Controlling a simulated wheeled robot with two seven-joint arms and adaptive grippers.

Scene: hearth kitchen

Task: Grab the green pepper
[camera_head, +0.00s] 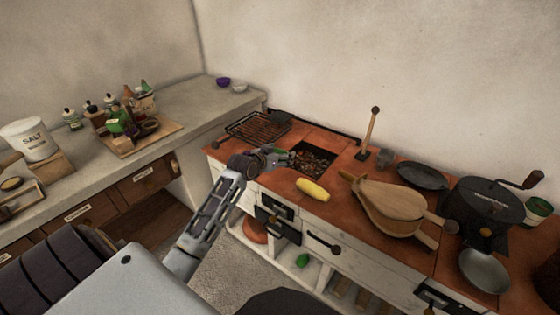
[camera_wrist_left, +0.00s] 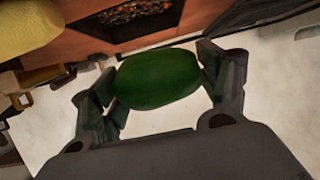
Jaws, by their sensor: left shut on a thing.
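The green pepper (camera_wrist_left: 158,78) is a dark green, rounded shape between the two fingers of my left gripper (camera_wrist_left: 165,85) in the left wrist view. The fingers are shut on it, one at each end. In the head view my left gripper (camera_head: 276,158) is above the front left part of the red-tiled stove top, beside the ember pit. The pepper is hard to make out there among the fingers. My right gripper is not in view.
A yellow corn cob (camera_head: 312,189) lies close by, right of my left gripper. The ember pit (camera_head: 311,159) and a grill rack (camera_head: 258,127) are behind it. Wooden bellows (camera_head: 390,205) and a black pot (camera_head: 484,207) stand right. A green object (camera_head: 302,260) is on the lower shelf.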

